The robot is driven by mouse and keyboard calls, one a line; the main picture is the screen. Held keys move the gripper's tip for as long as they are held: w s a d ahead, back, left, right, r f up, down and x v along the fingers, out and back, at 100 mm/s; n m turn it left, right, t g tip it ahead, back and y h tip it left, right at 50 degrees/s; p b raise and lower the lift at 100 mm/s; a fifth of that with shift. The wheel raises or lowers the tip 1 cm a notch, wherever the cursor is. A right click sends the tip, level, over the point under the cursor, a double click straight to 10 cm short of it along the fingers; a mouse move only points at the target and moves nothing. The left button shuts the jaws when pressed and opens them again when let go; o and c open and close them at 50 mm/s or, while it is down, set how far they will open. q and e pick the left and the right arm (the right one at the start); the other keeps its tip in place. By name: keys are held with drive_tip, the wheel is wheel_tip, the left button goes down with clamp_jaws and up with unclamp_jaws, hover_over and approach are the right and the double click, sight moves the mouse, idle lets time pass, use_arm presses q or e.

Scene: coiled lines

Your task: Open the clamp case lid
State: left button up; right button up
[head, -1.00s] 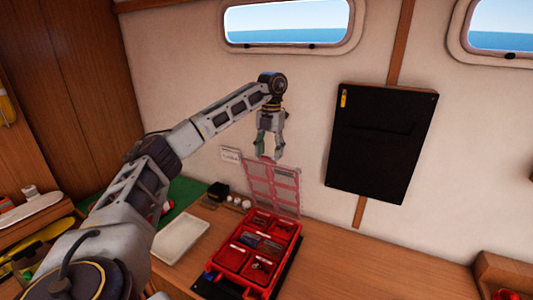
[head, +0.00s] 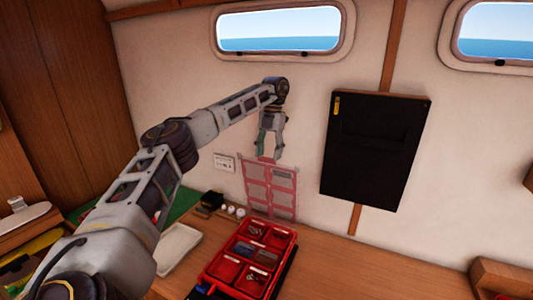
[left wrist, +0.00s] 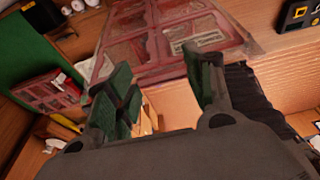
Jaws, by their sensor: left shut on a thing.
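The red clamp case (head: 237,284) sits on the wooden counter with its compartments uncovered and small parts in them. Its clear lid with red framing (head: 271,190) stands up at the back of the case, near the wall. My left gripper (head: 268,156) points down at the lid's top edge and is shut on it. In the left wrist view the lid (left wrist: 150,48) stretches away above the gripper (left wrist: 163,92), whose green-padded fingers stand some way apart. The exact contact is hard to see. My right gripper is not in view.
A pale tray (head: 178,246) lies left of the case. A dark box (head: 212,199) and small white round things (head: 231,210) stand behind it. A black panel (head: 375,150) hangs on the wall to the right. The counter right of the case is largely clear.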

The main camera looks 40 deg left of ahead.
use_arm(q)
drive_tip(key=shift+w+d+f, duration=0.1)
drive_tip(key=shift+w+f, duration=0.3)
drive_tip(key=shift+f, duration=0.3)
drive_tip(key=o, duration=1.1)
drive_tip(key=shift+o, duration=1.3)
drive_tip(key=shift+w, duration=0.2)
drive_tip(key=shift+o, duration=0.6)
drive_tip(key=shift+w+a+f, duration=0.25)
drive_tip(key=shift+w, duration=0.2)
drive_tip(key=shift+s+r, duration=0.25)
drive_tip(key=shift+s, duration=0.05)
drive_tip(key=shift+w, duration=0.15)
